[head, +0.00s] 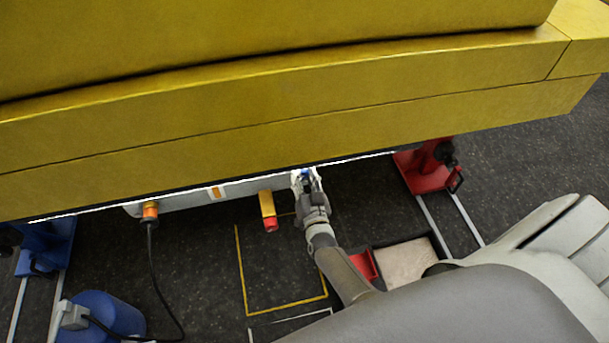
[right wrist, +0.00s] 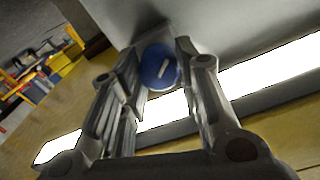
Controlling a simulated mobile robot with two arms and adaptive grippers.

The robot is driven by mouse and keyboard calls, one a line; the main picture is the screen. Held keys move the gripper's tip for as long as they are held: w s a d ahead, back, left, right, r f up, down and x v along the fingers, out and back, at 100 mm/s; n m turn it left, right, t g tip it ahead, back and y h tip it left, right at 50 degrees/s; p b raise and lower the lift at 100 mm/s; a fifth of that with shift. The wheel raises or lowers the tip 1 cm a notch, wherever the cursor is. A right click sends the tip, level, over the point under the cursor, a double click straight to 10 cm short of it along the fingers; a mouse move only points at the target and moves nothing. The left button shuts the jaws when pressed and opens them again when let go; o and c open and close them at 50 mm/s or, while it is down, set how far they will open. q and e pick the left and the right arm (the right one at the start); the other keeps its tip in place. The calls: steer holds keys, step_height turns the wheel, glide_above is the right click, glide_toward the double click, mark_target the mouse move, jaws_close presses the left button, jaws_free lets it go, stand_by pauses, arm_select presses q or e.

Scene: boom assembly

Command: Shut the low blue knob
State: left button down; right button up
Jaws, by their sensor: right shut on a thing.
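The blue knob (right wrist: 160,66) is round with a white mark on its face, and it sits at a light grey surface in the right wrist view. In the head view a small bit of blue (head: 305,172) shows at the tip of my right gripper (head: 307,180), under the yellow boom (head: 300,110). In the right wrist view the two fingers of my right gripper (right wrist: 158,85) stand on either side of the knob, shut on it. My left gripper is in neither view.
An orange plug (head: 150,211) with a black cable hangs left of the knob. A yellow block with a red end (head: 268,210) sits just left of my right gripper. A red stand (head: 425,168) is on the right, and a blue cylinder (head: 105,313) is at the lower left.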

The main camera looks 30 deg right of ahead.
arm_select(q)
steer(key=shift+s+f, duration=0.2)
arm_select(e)
steer(key=shift+a+n, duration=0.1)
steer(key=shift+n, duration=0.6)
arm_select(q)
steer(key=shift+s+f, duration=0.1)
arm_select(e)
steer(key=shift+n, duration=0.3)
steer(key=o, duration=1)
steer(key=shift+v, duration=3.8)
